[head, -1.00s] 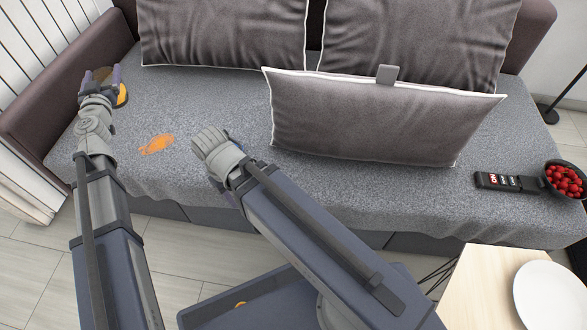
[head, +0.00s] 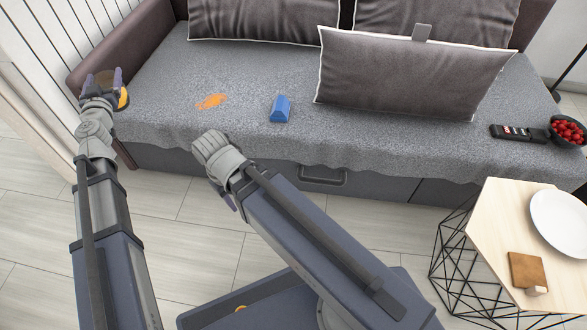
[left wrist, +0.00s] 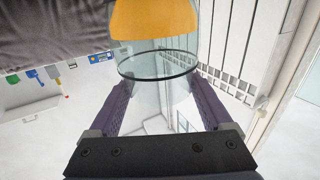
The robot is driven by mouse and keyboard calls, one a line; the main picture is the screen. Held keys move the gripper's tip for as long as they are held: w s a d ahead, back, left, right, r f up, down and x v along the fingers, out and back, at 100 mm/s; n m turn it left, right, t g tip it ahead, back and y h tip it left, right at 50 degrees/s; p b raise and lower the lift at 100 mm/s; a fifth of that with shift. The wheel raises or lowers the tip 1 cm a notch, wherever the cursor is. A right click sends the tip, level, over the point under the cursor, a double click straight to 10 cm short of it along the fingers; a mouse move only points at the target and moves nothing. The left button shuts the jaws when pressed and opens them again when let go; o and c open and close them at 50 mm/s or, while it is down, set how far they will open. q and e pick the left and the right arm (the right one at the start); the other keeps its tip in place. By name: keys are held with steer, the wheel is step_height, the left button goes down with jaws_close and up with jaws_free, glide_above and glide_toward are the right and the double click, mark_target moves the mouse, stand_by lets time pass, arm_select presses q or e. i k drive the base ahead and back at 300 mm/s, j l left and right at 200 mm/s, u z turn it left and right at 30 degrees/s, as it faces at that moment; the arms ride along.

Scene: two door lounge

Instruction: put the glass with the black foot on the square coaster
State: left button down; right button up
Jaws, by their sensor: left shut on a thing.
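My left gripper (head: 103,80) is shut on a glass at the left of the head view, in front of the sofa's left arm. The glass (head: 123,98) shows there only as a small orange and dark part. In the left wrist view the clear glass (left wrist: 155,92) stands between the fingers (left wrist: 160,105), with a dark ring around it and orange beyond. I cannot tell if its foot is black. A brown square coaster (head: 524,265) lies on the light wooden table (head: 490,225) at the right. My right gripper (head: 208,150) is near the sofa's front; its fingers are mostly hidden.
A small white thing (head: 529,294) stands at the coaster's front corner, and a white plate (head: 565,222) lies behind it. The grey sofa (head: 180,70) holds a blue block (head: 281,109), a remote (head: 518,135) and a bowl of red berries (head: 568,130). Floor shows between sofa and table.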

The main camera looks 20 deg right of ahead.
mark_target(530, 270)
steer(key=k+j+z, duration=0.1)
steer(key=j, duration=0.3)
steer(key=k+j, duration=0.25)
steer(key=j+z, duration=0.1)
steer(key=z, duration=3.25)
